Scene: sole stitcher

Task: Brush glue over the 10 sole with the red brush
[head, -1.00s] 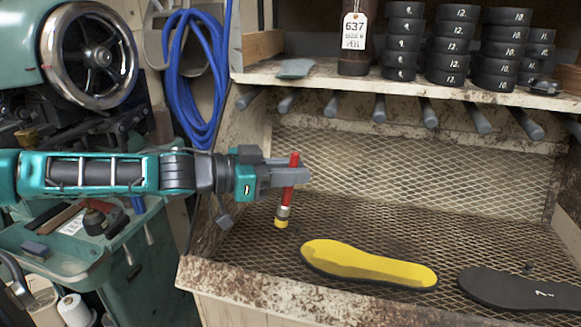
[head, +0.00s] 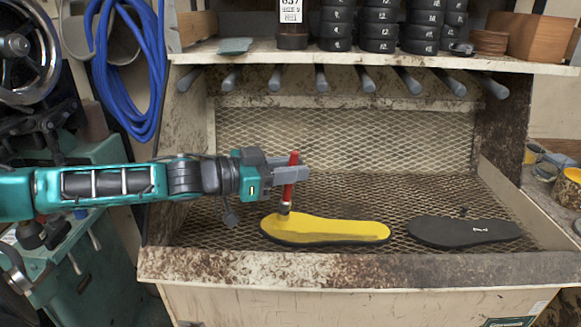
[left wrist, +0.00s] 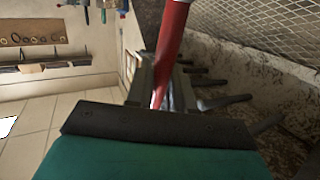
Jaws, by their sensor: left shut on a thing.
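The red brush (head: 291,180) is held upright, bristles down, in my left gripper (head: 297,172), which is shut on its handle. The red handle also shows close up in the left wrist view (left wrist: 170,45). The bristle end is at the left part of a sole with a yellow top (head: 330,230) and dark edge; yellow blends with yellow there, so contact is hard to tell. No number is readable on this sole. A black sole (head: 465,232) with a small pale mark lies to its right on the mesh. My right gripper is not in view.
The mesh bench (head: 400,189) has a rusty front lip (head: 330,268) and side walls. A shelf (head: 400,55) above carries stacked black discs (head: 380,30), with grey pegs beneath. Yellow-stained pots (head: 567,186) stand at the right. Blue hose (head: 130,80) hangs at the left.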

